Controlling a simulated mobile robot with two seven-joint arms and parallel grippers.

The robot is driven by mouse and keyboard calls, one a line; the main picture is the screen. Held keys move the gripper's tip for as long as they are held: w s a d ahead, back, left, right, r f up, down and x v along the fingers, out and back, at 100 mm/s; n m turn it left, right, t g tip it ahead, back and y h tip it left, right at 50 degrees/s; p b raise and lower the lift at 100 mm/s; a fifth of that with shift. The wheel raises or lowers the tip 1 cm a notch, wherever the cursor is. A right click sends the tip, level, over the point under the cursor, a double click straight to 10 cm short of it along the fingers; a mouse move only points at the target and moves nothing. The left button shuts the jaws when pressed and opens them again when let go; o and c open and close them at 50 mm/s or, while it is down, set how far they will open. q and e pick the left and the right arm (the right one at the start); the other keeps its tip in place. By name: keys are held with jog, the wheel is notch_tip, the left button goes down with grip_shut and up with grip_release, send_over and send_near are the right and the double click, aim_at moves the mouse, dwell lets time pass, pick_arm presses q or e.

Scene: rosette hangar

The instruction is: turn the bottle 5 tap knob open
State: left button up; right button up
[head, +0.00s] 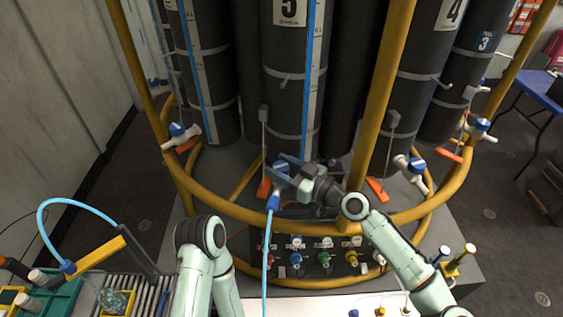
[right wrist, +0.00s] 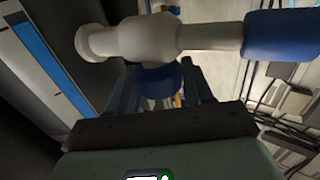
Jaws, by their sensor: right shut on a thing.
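Bottle 5 (head: 285,90) is the tall black cylinder at the top middle of the head view, with a white "5" label. Its white tap (right wrist: 150,38) crosses the top of the right wrist view. The blue tap knob (right wrist: 160,80) sits between the fingers of my right gripper (head: 290,172), which is shut on it. In the head view the gripper hides much of this tap. A blue collar (right wrist: 280,35) is at the tap's outlet, and a blue hose (head: 268,245) hangs from it.
A yellow ring rail (head: 250,212) and yellow posts (head: 382,90) surround the bottles. Other blue-knobbed taps stand left (head: 180,133) and right (head: 413,167). Below is a panel with several coloured knobs (head: 323,259). A roller conveyor (head: 150,292) with a green tray (head: 62,295) is at lower left.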

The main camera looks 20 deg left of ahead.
jog(key=shift+g, duration=0.3)
dwell(0.4)
jog(key=o, duration=1)
jog(key=shift+c, duration=0.2)
